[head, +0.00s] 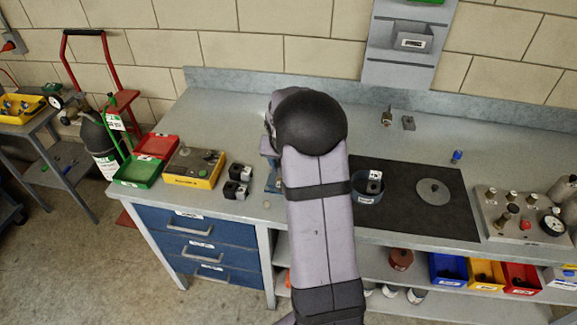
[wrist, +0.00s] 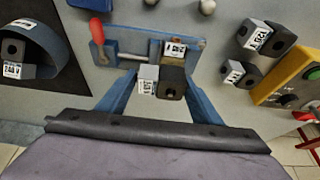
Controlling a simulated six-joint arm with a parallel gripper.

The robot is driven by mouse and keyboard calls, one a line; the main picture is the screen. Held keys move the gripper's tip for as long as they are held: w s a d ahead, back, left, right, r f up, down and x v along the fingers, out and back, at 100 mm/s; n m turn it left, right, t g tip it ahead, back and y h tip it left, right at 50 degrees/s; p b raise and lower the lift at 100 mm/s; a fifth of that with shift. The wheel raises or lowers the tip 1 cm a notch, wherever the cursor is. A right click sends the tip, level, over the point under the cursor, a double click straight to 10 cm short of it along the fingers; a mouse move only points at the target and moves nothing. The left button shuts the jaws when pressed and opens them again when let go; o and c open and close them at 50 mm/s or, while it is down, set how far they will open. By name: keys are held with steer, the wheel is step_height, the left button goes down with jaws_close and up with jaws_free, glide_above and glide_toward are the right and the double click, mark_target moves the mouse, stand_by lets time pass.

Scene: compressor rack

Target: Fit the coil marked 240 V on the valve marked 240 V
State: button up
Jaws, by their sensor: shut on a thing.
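My gripper (wrist: 160,86) is shut on a coil, its two blue fingers on either side in the wrist view. The held coil (wrist: 172,83) has a black body and a grey block with a white label (wrist: 147,86), whose print is too small to read surely. Just beyond it is a blue fixture (wrist: 130,45) with a red handle. A white label (wrist: 175,48) there seems to read 240 V upside down; the valve itself is largely hidden behind the coil. I cannot tell whether coil and valve touch. In the head view my arm hides the gripper and coil.
Two other coils (head: 240,172) (head: 232,190) stand beside a yellow box (head: 193,168). Another labelled coil (head: 375,182) sits in a dark blue round container (head: 367,195) on the black mat (head: 400,215). A gauge panel (head: 520,215) stands at right. The back of the bench is mostly clear.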

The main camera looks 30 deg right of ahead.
steer(key=shift+f+b, duration=0.3)
steer(key=o, duration=1.7)
steer(key=shift+r, duration=0.1)
steer(key=shift+r+p, duration=2.55)
steer(key=shift+r, duration=0.9)
